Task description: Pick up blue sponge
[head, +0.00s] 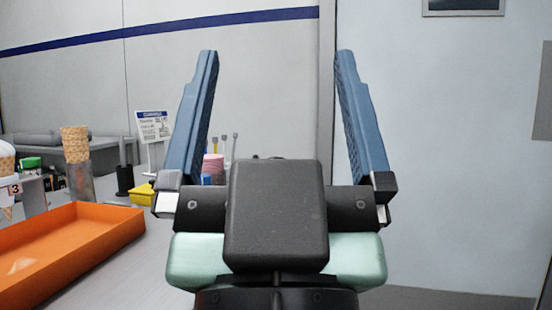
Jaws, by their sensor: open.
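I cannot pick out a blue sponge for certain. A small blue thing (207,179) shows just right of the left finger's base, on the counter behind the gripper. It is partly hidden and too small to tell what it is.
An orange tray (105,243) lies on the counter at left. Behind it are a cone stack (76,145) in a holder, a yellow box (142,194), a black upright holder (124,178) and a small sign (153,127). The right side shows a bare wall.

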